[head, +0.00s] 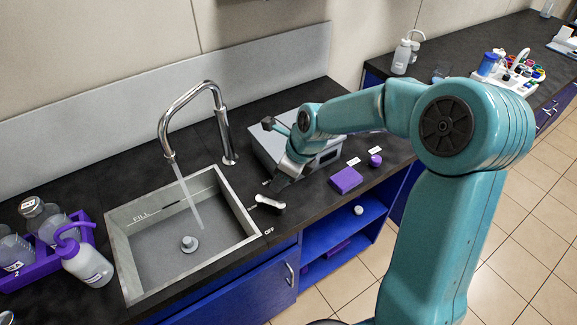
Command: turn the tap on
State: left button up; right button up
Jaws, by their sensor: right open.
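The chrome tap (218,105) arches over the sink (120,262) at the left centre. A pale stream (187,195) that looks like running water falls from its spout towards the drain plug (189,243). A short lever (269,204) lies on the counter at the sink's right edge, with an OFF label (269,231) in front of it and another small, unreadable label behind. My right gripper (284,181) is open, just behind and above the lever, apparently apart from it. Its fingers are small and partly hidden by my wrist. My left gripper is out of view.
A grey box-shaped device (265,146) stands close behind my right gripper. A purple block (346,179) and a purple knob-like item (375,161) lie to the right. A wash bottle (85,262) and purple rack (42,266) stand left of the sink.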

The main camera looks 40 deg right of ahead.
jog(key=v, duration=0.5)
jog(key=shift+w, duration=0.1)
